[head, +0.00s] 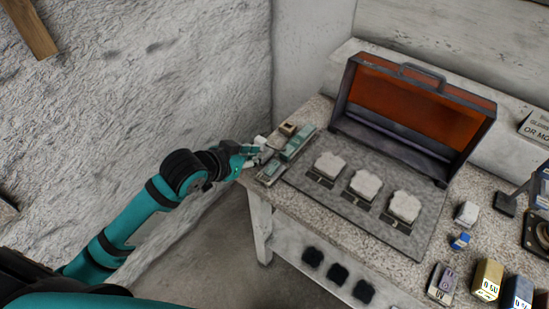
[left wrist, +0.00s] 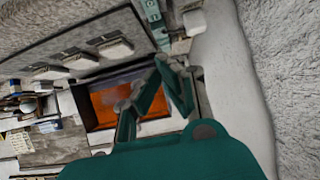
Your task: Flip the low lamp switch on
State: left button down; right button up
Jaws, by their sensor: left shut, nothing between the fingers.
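A narrow switch strip (head: 270,172) with grey-green parts lies along the left end of the bench, beside the dark mat. Which part of it is the low lamp switch, and its position, I cannot tell. Part of the strip (left wrist: 152,12) also shows at the top of the left wrist view. My left gripper (head: 262,154) is at the strip's left side, close to its middle; whether it touches is unclear. Its fingers (left wrist: 172,62) are shut and empty in the left wrist view. My right gripper is not in view.
An open case with an orange lining (head: 415,104) stands at the back. Several pale plaster pieces (head: 366,185) sit on the dark mat (head: 335,212). Small labelled boxes (head: 488,279) stand at front right. A rough wall (head: 150,80) rises at left.

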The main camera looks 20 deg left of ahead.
pick_arm(q)
jog(key=shift+w, duration=0.1)
jog(key=p, duration=0.1)
send_over(275, 166)
jog(key=f, duration=0.5)
jog(key=shift+s+f, duration=0.3)
jog(key=shift+f, duration=0.1)
notch_tip(275, 166, down, 3)
jog(key=shift+w+r+p, duration=0.1)
jog(key=shift+r+p, duration=0.1)
jog(key=shift+p, duration=0.25)
jog(key=shift+f, duration=0.65)
jog(key=shift+w, duration=0.1)
jog(key=shift+w+r+g+p, duration=0.15)
jog(key=shift+g+p, duration=0.15)
jog(key=shift+p, duration=0.55)
jog(key=shift+f, duration=0.45)
